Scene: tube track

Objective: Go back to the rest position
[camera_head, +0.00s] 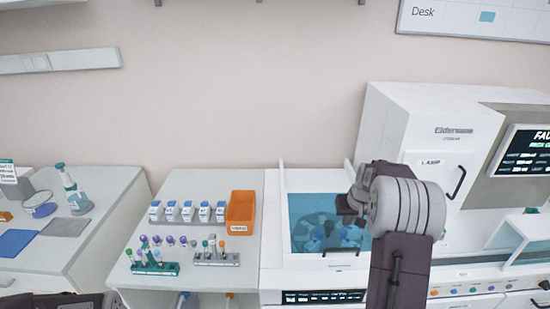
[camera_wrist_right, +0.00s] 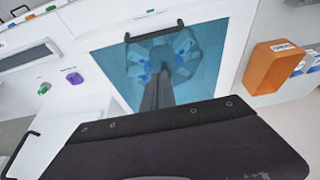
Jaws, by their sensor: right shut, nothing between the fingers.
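My right arm comes in from the lower right in the head view. Its gripper (camera_head: 347,206) is above the right part of the centrifuge's blue see-through lid (camera_head: 300,204). In the right wrist view the fingers (camera_wrist_right: 158,92) are together with nothing between them. They point over the lid (camera_wrist_right: 210,65) toward its dark handle (camera_wrist_right: 155,33); I cannot tell whether they touch it. Under the lid a rotor with blue parts shows. A dark part of my left arm shows at the bottom left of the head view; its gripper is out of frame.
An orange bin (camera_head: 240,212), several white-and-blue bottles and two tube racks (camera_head: 155,268) (camera_head: 216,259) stand on the bench left of the centrifuge. A tall white machine (camera_head: 410,130) stands close on the right. The wall area above the bench is clear.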

